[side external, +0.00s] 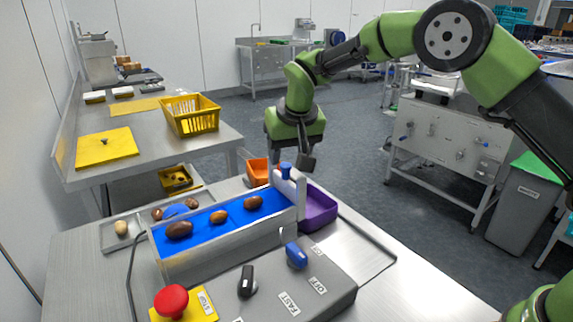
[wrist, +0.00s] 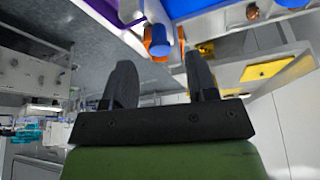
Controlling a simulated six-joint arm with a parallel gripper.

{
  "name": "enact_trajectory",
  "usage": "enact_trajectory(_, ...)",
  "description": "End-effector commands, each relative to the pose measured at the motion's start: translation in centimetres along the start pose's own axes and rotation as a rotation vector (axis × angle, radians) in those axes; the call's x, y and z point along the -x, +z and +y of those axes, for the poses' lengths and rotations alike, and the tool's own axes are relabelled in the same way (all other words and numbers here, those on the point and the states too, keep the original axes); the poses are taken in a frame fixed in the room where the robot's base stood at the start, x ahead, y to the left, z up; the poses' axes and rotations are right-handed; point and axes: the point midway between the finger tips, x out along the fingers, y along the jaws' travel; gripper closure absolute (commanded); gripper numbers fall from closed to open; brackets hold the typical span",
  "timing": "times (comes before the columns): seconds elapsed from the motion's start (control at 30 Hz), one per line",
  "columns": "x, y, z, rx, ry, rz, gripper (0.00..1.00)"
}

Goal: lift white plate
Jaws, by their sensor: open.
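The white plate (side external: 291,189) stands upright across the right end of a short conveyor with a blue belt (side external: 235,212). A blue knob (side external: 285,170) sits on its top. My gripper (side external: 293,162) hangs just above and behind the knob in the side view, with no clear contact. In the wrist view my gripper (wrist: 158,68) is open and empty, its two dark fingers apart. The blue knob (wrist: 160,46) shows beyond the fingertips, roughly between them, with the white plate (wrist: 156,13) past it. The plate's lower part is hidden by the conveyor wall in the side view.
Several brown dates lie on the belt. A purple bin (side external: 319,207) stands right of the plate and an orange bin (side external: 258,172) behind the belt. A control box with a red stop button (side external: 171,300) is in front. A metal tray (side external: 113,238) holds several items at left.

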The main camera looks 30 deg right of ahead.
Motion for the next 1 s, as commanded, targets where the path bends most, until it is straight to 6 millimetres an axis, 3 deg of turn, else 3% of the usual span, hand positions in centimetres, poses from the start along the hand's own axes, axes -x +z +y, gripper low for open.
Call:
enact_trajectory(0.1, -2.2, 0.0, 0.1, 0.000, 0.001, -0.002, 0.48)
enact_trajectory(0.23, -3.6, 0.0, 0.0, 0.000, 0.000, 0.000, 0.48)
enact_trajectory(0.6, -4.3, 0.0, 0.0, 0.000, -0.001, 0.002, 0.48)
enact_trajectory(0.63, -4.3, 0.0, 0.0, 0.000, -0.001, 0.002, 0.50)
enact_trajectory(0.83, -4.3, 0.0, 0.0, 0.000, -0.001, 0.001, 0.96)
enact_trajectory(0.87, -4.3, 0.0, 0.0, 0.000, -0.001, 0.001, 1.00)
enact_trajectory(1.0, -4.1, -0.1, 0.0, 0.000, -0.001, 0.002, 1.00)
